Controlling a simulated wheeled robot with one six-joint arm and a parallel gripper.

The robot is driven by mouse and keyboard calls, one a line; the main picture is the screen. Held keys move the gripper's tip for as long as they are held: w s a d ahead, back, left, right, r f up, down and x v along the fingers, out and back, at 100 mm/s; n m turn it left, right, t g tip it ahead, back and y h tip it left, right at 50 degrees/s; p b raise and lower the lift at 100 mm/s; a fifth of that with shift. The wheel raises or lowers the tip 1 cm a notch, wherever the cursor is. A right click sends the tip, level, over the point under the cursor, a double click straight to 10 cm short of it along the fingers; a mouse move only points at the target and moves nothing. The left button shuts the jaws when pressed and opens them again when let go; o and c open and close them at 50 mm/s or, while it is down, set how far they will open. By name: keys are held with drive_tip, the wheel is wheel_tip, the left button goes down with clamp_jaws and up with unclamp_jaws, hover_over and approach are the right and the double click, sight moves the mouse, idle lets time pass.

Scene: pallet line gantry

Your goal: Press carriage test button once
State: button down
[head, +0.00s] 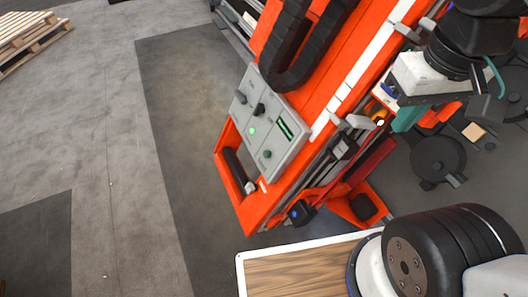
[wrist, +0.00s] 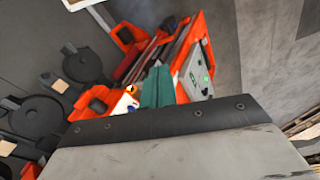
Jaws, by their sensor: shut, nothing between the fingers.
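A grey control panel (head: 268,125) is mounted on the tilted orange gantry frame (head: 345,50) in the middle of the head view. It carries two dark knobs, a small bright green light (head: 251,130), a green display (head: 285,128) and a dark green round button (head: 267,154). Labels are too small to read, so I cannot tell which part is the carriage test button. The panel (wrist: 195,75) also shows in the wrist view, right of my fingers. My gripper (head: 408,117) has teal fingers, shut and empty, right of the panel and apart from it. The fingers (wrist: 158,86) partly cover the orange frame in the wrist view.
A black cable chain (head: 300,45) runs along the frame above the panel. An orange guard rail (head: 232,180) juts out left of it. A pallet (head: 28,35) lies far left. The floor left of the gantry is clear.

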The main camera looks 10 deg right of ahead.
drive_tip(key=w+d+f+n+g+h, duration=0.2)
drive_tip(key=w+n+h, duration=0.1)
drive_tip(key=w+n, duration=0.15)
drive_tip(key=n+t+h, duration=0.7)
drive_tip(key=n+t, duration=0.2)
drive_tip(key=n, duration=1.2)
hover_over(267, 154)
drive_tip(key=s+d, duration=0.2)
wheel_tip(267, 154, down, 19)
drive_tip(key=s+a+f+n+t+y, duration=0.1)
drive_tip(key=a+f+n+t+y, duration=0.3)
drive_tip(key=a+f+n, duration=0.7)
wheel_tip(267, 154, down, 5)
drive_tip(key=shift+s+a+f+y, duration=0.2)
drive_tip(key=shift+s+a+y, duration=0.2)
drive_tip(key=shift+a, duration=0.85)
drive_tip(key=shift+d, duration=0.1)
drive_tip(key=w+d+f, duration=0.2)
drive_tip(key=d+f, duration=0.2)
drive_tip(key=d, duration=0.3)
drive_tip(key=shift+d, duration=0.2)
drive_tip(key=shift+w, duration=0.1)
